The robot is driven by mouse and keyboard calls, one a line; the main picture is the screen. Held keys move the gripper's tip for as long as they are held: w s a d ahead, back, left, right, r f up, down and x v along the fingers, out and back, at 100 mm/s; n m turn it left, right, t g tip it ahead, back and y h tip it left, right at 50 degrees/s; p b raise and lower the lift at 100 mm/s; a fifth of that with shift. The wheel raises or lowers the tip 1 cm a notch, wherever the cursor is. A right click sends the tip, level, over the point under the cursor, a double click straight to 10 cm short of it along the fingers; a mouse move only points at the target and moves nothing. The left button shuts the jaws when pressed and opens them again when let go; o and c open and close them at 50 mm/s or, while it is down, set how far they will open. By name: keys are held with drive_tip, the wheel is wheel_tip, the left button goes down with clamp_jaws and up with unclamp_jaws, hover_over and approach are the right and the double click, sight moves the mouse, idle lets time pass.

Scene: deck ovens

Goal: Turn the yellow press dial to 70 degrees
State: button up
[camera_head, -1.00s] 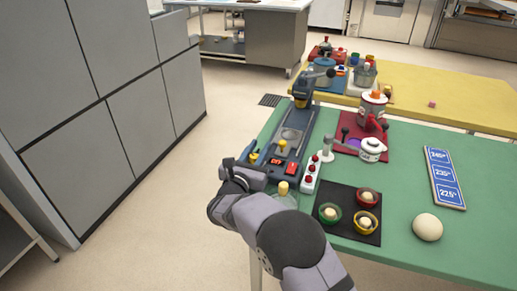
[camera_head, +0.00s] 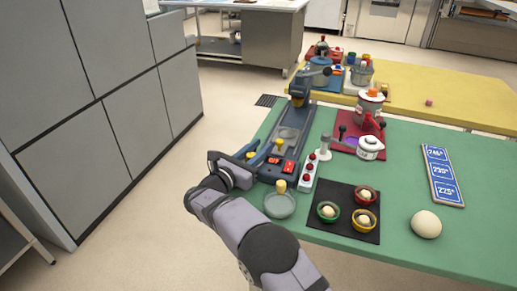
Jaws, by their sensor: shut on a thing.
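The dark blue-grey press (camera_head: 292,118) stands along the left edge of the green table. A small yellow dial (camera_head: 250,155) shows at its front left corner, partly hidden by my gripper. My gripper (camera_head: 246,163) is at this corner and shut on the yellow dial; its fingertips are small and hard to make out. Another yellow knob (camera_head: 278,146) stands on the press behind a red display (camera_head: 274,160). The display's digits and the dial's angle are too small to read.
A glass dish (camera_head: 280,205) with a yellow-topped knob and a white strip with red buttons (camera_head: 309,172) stand close right of my gripper. A black mat (camera_head: 345,226) holds several bowls. A dough ball (camera_head: 426,225) and a blue temperature board (camera_head: 442,175) lie farther right.

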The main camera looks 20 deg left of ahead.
sight(249, 157)
drive_tip(key=o, duration=1)
drive_tip(key=shift+o, duration=0.2)
drive_tip(key=shift+b+v, duration=0.35)
drive_tip(key=shift+v, duration=3.35)
drive_tip(key=shift+r, duration=0.1)
